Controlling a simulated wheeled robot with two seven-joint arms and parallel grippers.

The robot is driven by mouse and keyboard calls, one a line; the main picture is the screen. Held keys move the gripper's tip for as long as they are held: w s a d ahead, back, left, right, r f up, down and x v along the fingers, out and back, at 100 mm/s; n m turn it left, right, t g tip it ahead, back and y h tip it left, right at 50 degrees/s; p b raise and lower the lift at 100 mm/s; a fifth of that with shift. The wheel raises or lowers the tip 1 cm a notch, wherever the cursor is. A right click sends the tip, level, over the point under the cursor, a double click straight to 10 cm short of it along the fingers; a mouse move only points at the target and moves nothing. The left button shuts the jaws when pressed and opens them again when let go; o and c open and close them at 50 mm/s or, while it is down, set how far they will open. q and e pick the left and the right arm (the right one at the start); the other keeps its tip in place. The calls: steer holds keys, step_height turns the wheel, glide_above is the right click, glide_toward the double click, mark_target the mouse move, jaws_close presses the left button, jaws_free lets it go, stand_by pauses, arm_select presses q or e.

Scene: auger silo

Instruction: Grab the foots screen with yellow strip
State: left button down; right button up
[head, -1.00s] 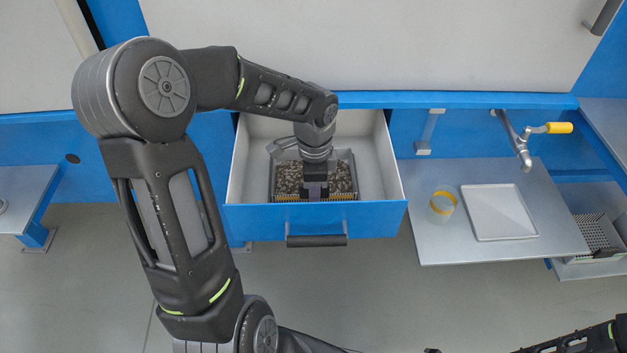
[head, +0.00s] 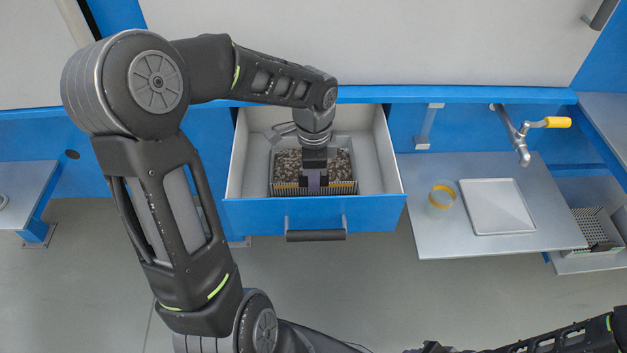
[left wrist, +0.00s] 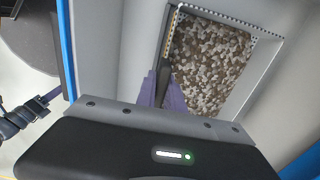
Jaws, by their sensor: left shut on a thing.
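The foots screen (head: 344,165) is a grey mesh basket with a yellow strip along its front rim (head: 343,187), full of brown and pale crumbs. It is within the open drawer (head: 375,215). My left gripper (head: 314,183) comes down from above and is shut on the middle of its front wall. In the left wrist view the purple-grey fingers (left wrist: 166,92) pinch that wall, with the crumbs (left wrist: 210,60) behind it. The screen's underside is hidden. My right arm shows at the bottom right; its gripper is out of the picture.
The drawer has a dark handle (head: 316,236). A metal shelf (head: 455,245) to the right holds a cup with a yellow band (head: 441,199) and a pale square tray (head: 497,207). A tap with a yellow handle (head: 558,122) is above. Another mesh basket (head: 596,229) stands far right.

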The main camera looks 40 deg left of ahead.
arm_select(q)
step_height(320, 180, up, 8)
steer(key=shift+f+p, duration=0.1)
steer(key=shift+p, duration=0.5)
